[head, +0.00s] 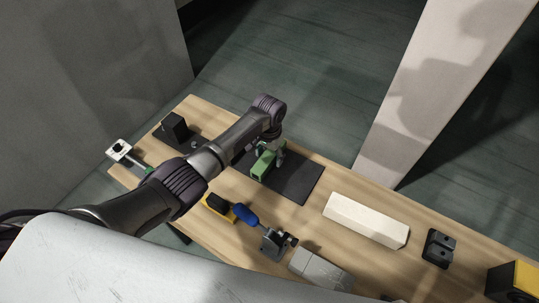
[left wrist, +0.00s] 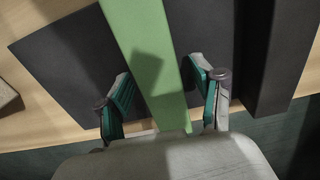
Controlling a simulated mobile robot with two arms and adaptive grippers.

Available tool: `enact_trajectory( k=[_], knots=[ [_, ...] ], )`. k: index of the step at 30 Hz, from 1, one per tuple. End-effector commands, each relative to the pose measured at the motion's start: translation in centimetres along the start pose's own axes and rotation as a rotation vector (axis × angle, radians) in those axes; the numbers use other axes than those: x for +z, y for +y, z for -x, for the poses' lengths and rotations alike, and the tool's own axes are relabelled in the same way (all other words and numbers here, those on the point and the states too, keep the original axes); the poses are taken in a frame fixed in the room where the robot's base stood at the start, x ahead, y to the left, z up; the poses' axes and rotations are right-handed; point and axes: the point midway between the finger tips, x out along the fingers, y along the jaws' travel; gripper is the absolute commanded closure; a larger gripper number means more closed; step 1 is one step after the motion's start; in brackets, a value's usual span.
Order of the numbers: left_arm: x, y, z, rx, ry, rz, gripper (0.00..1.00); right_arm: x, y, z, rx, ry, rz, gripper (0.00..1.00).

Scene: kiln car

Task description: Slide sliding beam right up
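A green beam (head: 263,162) lies on a dark mat (head: 300,183) near the far edge of the wooden table; I take it to be the sliding beam. In the left wrist view the green beam (left wrist: 150,60) runs between my finger pads. My left gripper (head: 272,150) is over it from above. In the left wrist view the left gripper (left wrist: 158,84) is open, with one finger on each side of the beam. I cannot tell whether the pads touch it. My arm hides part of the mat. The right gripper is not in view.
A dark bar (left wrist: 270,55) lies right of the beam in the wrist view. On the table are a white block (head: 365,220), a black block (head: 438,248), a grey box (head: 318,268), a blue-handled tool (head: 245,214) and a black box (head: 174,127). A pale pillar (head: 425,90) stands behind.

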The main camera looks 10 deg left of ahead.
Motion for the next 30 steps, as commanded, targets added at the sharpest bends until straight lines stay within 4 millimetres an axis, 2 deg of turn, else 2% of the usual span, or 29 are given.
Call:
enact_trajectory(
  k=[6, 10, 24, 30],
  knots=[
    [0.1, 0.0, 0.0, 0.000, -0.002, -0.001, 0.33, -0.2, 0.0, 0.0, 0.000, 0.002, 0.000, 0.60],
    [0.0, 0.0, 0.9, 0.000, 0.000, -0.001, 0.33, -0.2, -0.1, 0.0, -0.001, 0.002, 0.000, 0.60],
    [0.0, 0.0, 9.9, -0.001, 0.001, 0.000, 0.33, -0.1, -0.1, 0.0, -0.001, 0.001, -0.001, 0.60],
    [0.0, 0.0, 11.8, 0.000, 0.000, 0.000, 0.33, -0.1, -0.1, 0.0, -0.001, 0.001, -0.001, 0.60]
  ],
)
